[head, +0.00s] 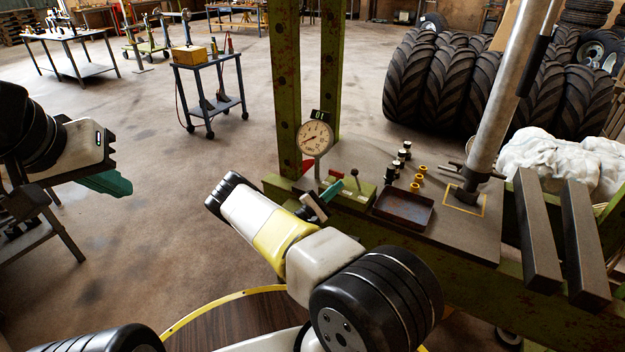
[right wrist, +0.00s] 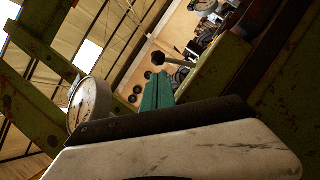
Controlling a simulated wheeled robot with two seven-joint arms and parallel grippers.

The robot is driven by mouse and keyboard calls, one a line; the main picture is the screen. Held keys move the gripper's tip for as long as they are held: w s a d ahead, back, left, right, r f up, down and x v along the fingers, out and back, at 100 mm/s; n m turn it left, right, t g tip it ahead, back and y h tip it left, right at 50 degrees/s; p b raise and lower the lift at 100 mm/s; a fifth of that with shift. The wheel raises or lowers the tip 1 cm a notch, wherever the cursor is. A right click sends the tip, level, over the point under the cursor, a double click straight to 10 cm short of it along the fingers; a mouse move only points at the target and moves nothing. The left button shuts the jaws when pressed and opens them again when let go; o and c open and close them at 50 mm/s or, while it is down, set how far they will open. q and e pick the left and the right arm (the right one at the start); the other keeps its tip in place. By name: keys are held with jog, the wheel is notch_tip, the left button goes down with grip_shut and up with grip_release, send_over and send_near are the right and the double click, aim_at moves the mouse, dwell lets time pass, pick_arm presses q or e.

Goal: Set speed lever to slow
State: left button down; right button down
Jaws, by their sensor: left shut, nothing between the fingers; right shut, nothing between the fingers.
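A short lever with a round black knob (head: 355,173) stands up from a green block (head: 348,194) on the press bench; I take it to be the speed lever. Its knob also shows in the right wrist view (right wrist: 158,58), just beyond my fingertips. I can read no slow or fast marking. My right gripper (head: 327,194) is shut and empty, its teal fingers beside the green block, left of the knob and apart from it as far as I can see. My left gripper (head: 122,186) is shut and empty, over open floor at the far left.
A dial gauge (head: 315,138) stands behind the block near the green upright (head: 293,85). A dark red tray (head: 403,208) lies to the right, with yellow bushings (head: 420,176) and black-topped pins beyond. A steel cylinder (head: 508,90) and two grey bars (head: 537,230) stand further right.

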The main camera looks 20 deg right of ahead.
aim_at(355, 175)
jog(key=shift+x, duration=1.95)
jog(key=shift+r+m, duration=0.15)
jog(key=shift+m, duration=0.15)
jog(key=shift+s+d+r+m+g, duration=0.25)
jog(key=shift+m+g, duration=0.25)
jog(key=shift+m, duration=0.35)
jog(key=shift+s+d+r+m+g, duration=0.3)
jog(key=shift+m+g, duration=0.2)
jog(key=shift+m, duration=0.35)
jog(key=shift+s+d+r+m+g+y, duration=0.15)
jog(key=shift+m+y, duration=0.1)
jog(key=shift+m, duration=0.25)
jog(key=shift+s+d+r+m+g+y, duration=0.15)
jog(key=shift+m+y, duration=0.1)
jog(key=shift+m, duration=0.25)
jog(key=m, duration=0.1)
jog(key=s+m, duration=0.1)
jog(key=d+m+g+y, duration=0.1)
jog(key=shift+s+r, duration=0.25)
jog(key=shift+r, duration=0.05)
jog(key=shift+s+d, duration=0.2)
jog(key=shift+s, duration=0.05)
jog(key=shift+s+d, duration=0.1)
jog(key=v, duration=0.8)
